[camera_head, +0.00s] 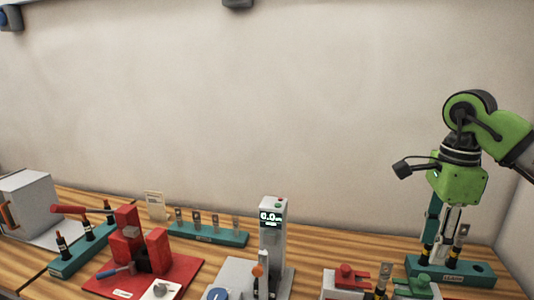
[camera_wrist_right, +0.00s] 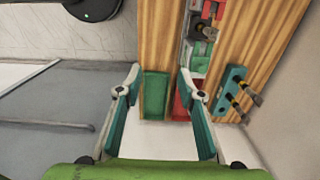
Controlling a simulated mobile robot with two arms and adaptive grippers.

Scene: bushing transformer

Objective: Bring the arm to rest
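My right arm, green and black, comes in from the right in the head view. Its right gripper (camera_head: 439,240) points down over the teal rack (camera_head: 482,280) at the table's right end. In the right wrist view the two teal fingers of this gripper (camera_wrist_right: 159,70) stand wide apart with nothing held between them. The teal rack with dark upright parts also shows in the wrist view (camera_wrist_right: 226,100), to the right of the fingers and apart from them. My left gripper does not show.
A red press-like fixture (camera_head: 157,250), a grey device with a display (camera_head: 271,230) and another teal rack (camera_head: 235,239) stand on the wooden table. A grey box (camera_head: 28,200) is at far left. A green bin (camera_wrist_right: 155,85) shows in the wrist view. Air above the table is clear.

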